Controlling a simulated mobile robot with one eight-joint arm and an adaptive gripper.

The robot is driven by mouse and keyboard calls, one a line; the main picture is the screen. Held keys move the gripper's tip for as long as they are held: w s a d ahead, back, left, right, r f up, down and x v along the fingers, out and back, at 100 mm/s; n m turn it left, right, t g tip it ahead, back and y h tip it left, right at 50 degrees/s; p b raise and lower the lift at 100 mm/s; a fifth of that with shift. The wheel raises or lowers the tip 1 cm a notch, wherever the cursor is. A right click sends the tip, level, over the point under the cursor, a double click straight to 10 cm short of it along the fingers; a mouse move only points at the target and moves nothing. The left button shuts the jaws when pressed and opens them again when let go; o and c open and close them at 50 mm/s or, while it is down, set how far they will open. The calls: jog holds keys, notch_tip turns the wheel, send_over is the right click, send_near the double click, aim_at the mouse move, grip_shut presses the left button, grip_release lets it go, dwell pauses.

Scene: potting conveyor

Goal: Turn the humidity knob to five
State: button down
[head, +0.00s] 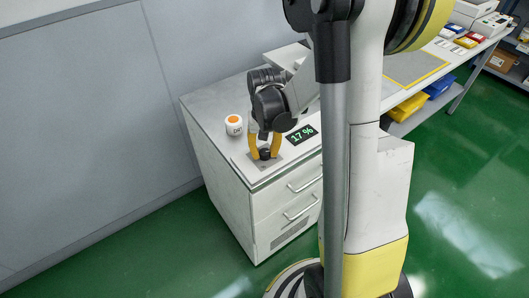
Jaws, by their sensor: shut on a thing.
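The humidity knob (264,154) is a small dark knob on a grey plate (286,162) at the front of a white cabinet top. My gripper (264,151) points down over it, with one yellow finger on each side, and is shut on the knob. The fingers hide much of the knob, so its pointer and any scale marks cannot be read. A black display (301,134) just right of the gripper reads 17 % in green.
A white jar with an orange top (234,124) stands left of my gripper. The white cabinet (237,208) has drawers with handles. A workbench (415,68) with yellow and blue bins (438,86) is at the right. Green floor is open at the lower left.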

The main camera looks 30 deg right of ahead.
aim_at(264, 152)
jog(key=shift+m, duration=1.8)
jog(key=c, duration=1)
grip_release()
notch_tip(264, 152, up, 12)
jog(key=shift+r, duration=0.1)
